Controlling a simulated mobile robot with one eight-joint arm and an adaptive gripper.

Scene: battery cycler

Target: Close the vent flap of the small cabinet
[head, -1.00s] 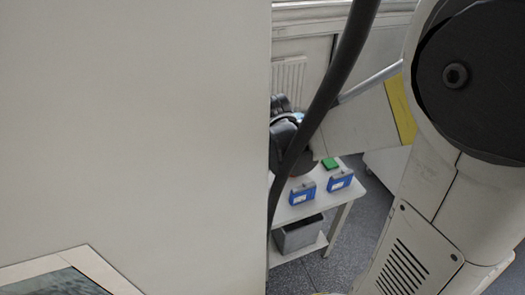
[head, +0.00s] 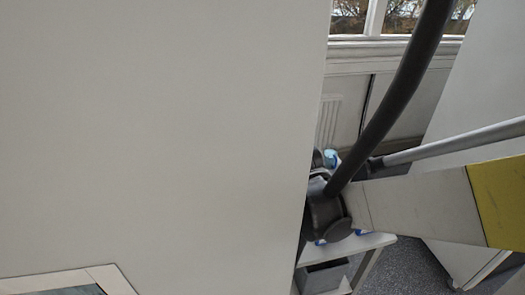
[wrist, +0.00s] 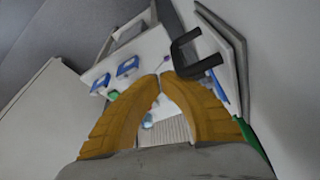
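In the wrist view, a pale, open-standing panel (wrist: 236,42) with a dark edge is at the upper right. A black C-shaped handle (wrist: 192,52) shows beside it, just beyond my fingertips. I cannot tell for sure whether this panel is the vent flap of the small cabinet. My gripper (wrist: 163,76) has two orange-yellow fingers that arch together, with their tips meeting or nearly so and nothing seen between them. In the head view my wrist end shows beside the large pale panel's edge; the fingers are hidden there.
A large pale panel (head: 150,130) fills the left of the head view. Behind my arm stands a white table (head: 372,242) with a grey bin (head: 322,277) below. Blue battery-like boxes (wrist: 128,66) lie on a white surface in the wrist view. Grey floor (head: 420,265) shows at right.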

